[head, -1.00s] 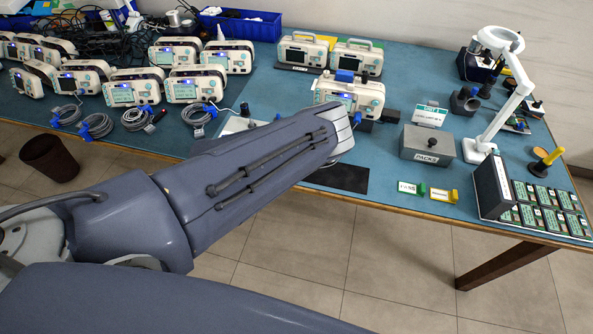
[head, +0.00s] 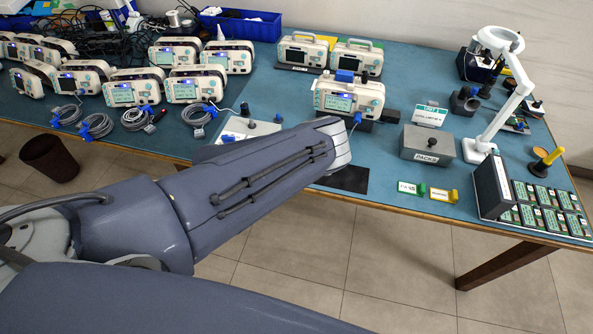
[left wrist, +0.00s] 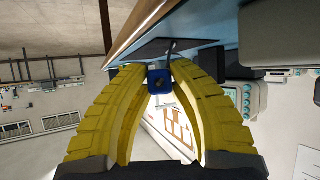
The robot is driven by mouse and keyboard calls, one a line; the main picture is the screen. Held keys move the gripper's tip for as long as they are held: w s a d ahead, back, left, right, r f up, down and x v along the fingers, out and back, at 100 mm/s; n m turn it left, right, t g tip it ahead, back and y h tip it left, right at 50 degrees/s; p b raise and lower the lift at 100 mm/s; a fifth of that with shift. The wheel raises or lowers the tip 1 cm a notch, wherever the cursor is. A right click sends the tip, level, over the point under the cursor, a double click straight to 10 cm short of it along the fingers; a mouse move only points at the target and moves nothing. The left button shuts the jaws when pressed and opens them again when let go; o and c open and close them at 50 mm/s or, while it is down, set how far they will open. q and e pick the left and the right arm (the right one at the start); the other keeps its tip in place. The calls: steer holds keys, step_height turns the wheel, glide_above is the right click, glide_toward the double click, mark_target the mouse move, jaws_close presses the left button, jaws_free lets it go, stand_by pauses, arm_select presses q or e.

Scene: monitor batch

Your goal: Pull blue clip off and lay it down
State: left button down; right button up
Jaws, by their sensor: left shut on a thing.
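In the left wrist view, the yellow fingers of my left gripper (left wrist: 158,72) are shut on a small blue clip (left wrist: 159,84). A black mat (head: 347,180) lies partly under my arm and also shows in the left wrist view (left wrist: 188,47). My right gripper is not in view.
Right of the mat are a green tag (head: 410,188), a yellow tag (head: 443,194) and a grey PACKS box (head: 427,145). A white magnifier lamp (head: 505,90) stands farther right. Several monitors and coiled cables crowd the left. The front table edge runs below my arm.

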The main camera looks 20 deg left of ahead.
arm_select(q)
steer(key=shift+f, duration=1)
steer(key=c, duration=1.2)
jaws_free()
steer(key=shift+a, duration=0.1)
steer(key=shift+v, duration=5.9)
